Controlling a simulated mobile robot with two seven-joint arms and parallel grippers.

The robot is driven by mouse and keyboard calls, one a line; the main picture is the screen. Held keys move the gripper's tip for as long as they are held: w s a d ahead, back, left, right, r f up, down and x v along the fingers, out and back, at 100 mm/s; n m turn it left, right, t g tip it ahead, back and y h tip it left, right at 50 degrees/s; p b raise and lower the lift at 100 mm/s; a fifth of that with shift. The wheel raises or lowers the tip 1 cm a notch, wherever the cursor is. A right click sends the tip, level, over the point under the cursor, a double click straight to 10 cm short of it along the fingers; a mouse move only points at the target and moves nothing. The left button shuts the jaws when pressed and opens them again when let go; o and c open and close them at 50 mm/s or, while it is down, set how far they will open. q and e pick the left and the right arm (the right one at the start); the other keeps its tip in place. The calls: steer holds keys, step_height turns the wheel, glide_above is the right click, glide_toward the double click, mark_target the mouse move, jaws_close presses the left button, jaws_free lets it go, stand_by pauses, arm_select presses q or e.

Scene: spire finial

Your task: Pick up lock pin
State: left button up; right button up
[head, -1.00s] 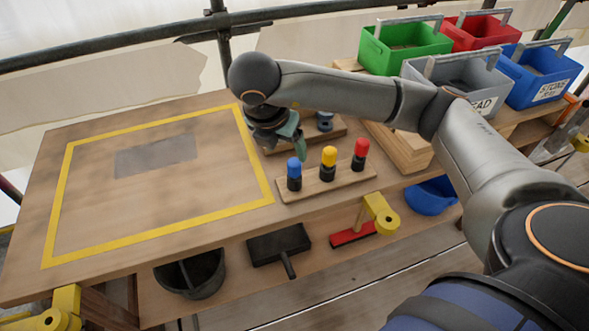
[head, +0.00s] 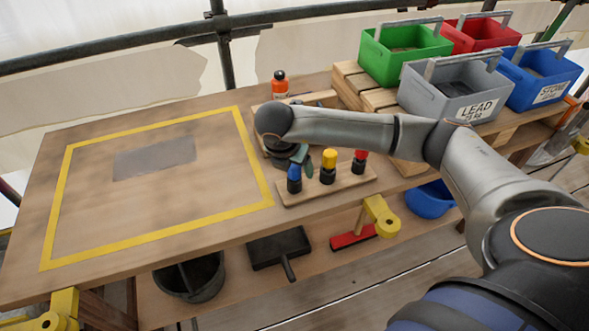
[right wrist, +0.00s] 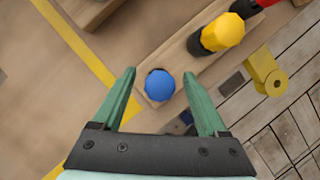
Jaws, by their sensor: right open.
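A wooden rack (head: 330,187) on the bench holds three upright pins with black lower parts: a blue-topped pin (head: 294,180), a yellow-topped pin (head: 329,160) and a red-topped pin (head: 359,161). I cannot tell from a label which is the lock pin. My right gripper (head: 303,168) is open and points down over the blue-topped pin. In the right wrist view the blue top (right wrist: 160,85) lies between the two green fingers (right wrist: 158,72), with a gap on each side. The yellow top (right wrist: 222,32) is up and to the right. My left gripper is not in view.
An orange bottle (head: 280,88) stands behind my right arm. Green (head: 405,48), grey (head: 452,95), red and blue bins stand at the back right. The yellow-taped area (head: 150,205) holds only a flat grey patch. A bucket (head: 190,277) and dustpan sit on the shelf below.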

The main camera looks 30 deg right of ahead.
steer(key=shift+c, duration=0.3)
jaws_close()
stand_by(0.4)
